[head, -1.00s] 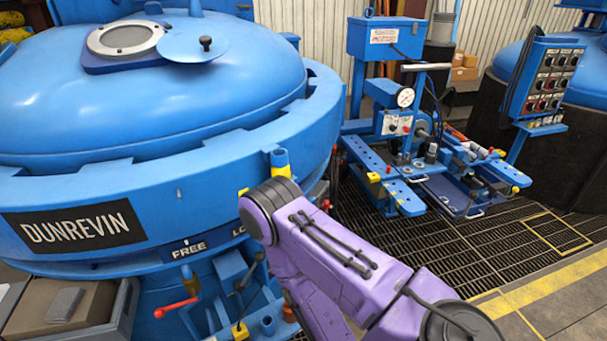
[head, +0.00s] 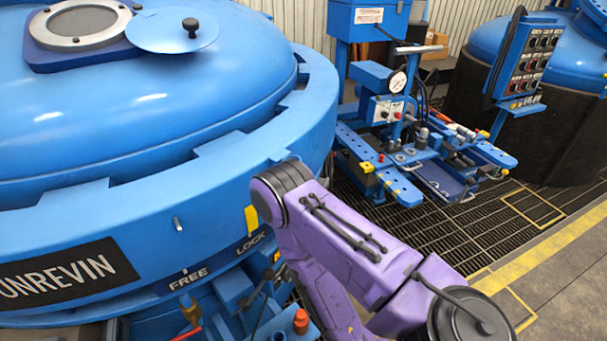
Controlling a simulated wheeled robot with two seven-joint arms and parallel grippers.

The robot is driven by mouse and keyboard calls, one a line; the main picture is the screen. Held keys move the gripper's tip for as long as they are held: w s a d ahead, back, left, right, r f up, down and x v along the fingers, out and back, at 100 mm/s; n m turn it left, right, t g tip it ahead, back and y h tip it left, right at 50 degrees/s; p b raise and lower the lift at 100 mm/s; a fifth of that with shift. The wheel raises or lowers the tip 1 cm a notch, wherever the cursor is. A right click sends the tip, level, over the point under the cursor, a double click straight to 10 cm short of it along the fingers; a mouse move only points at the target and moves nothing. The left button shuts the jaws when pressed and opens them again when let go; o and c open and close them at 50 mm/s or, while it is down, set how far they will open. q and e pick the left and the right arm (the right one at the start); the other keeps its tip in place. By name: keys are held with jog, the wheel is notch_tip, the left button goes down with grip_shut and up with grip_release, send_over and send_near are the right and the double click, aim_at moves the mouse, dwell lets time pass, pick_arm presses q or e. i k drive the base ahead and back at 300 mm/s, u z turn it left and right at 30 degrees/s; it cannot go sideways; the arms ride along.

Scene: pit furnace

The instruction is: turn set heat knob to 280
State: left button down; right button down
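A blue control panel (head: 528,62) with rows of red and black knobs stands on a post at the upper right. A smaller panel (head: 384,110) with knobs sits under a round gauge (head: 397,82) on the blue wheeled rig. Labels and dial numbers are too small to read, so I cannot tell which knob is set heat. My purple arm reaches in from the lower right, apart from both panels. Neither of my grippers shows.
A large blue furnace lid (head: 150,100) with FREE and LOCK marks fills the left. The blue rig (head: 405,180) stands on dark floor grating (head: 385,228). A second furnace is behind the control panel. The yellow-striped floor (head: 560,250) at right is clear.

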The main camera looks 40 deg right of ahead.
aim_at(286, 276)
jog(key=z, duration=2.2)
jog(key=k, duration=1.3)
jog(key=z, duration=1.15)
jog(key=i, duration=1.75)
jog(key=u, duration=1.5)
jog(key=i, duration=0.7)
jog(key=u, duration=0.7)
